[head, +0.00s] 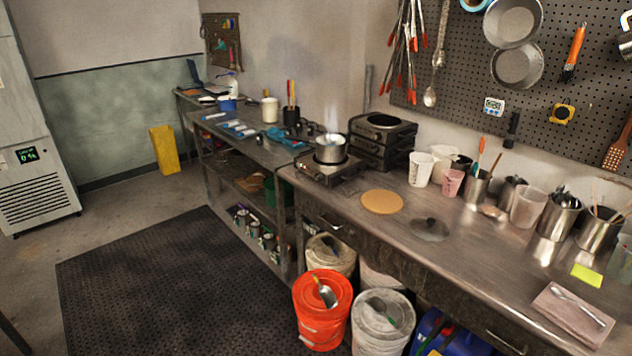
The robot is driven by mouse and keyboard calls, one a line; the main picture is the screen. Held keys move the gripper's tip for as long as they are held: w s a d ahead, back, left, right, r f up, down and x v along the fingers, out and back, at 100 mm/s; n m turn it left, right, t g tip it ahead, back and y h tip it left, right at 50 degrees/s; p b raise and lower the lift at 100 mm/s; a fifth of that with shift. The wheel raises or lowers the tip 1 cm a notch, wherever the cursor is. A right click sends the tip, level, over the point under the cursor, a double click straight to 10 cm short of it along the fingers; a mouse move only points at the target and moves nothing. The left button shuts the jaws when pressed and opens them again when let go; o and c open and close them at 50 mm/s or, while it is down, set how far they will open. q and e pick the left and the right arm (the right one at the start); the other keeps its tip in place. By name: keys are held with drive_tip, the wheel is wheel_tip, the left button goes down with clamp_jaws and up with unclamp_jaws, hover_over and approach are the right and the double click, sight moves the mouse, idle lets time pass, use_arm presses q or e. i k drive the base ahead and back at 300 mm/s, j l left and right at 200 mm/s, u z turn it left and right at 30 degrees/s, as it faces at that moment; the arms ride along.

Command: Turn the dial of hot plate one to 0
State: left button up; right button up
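A dark hot plate (345,175) stands near the left end of the long metal counter, beside the lower bench. A steel pot (331,151) sits on it, and steam rises from the pot. The hot plate's front faces the aisle; its dial is too small to make out, so I cannot tell its setting. More dark hot plates (390,143) are stacked just behind and to the right. No label shows which one is hot plate one. Neither of my grippers is in view.
On the counter (470,262) are a round cork-coloured mat (382,201), a glass lid (430,229) and several cups. An orange bucket (309,302) and a grey lidded bucket (366,325) stand on the floor against the counter's front. The black floor mat (150,285) is clear.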

sight(319, 176)
drive_tip(key=i+j, duration=1.05)
drive_tip(key=i+j+u, duration=0.15)
drive_tip(key=i+j, duration=0.95)
drive_tip(key=i+l, duration=0.05)
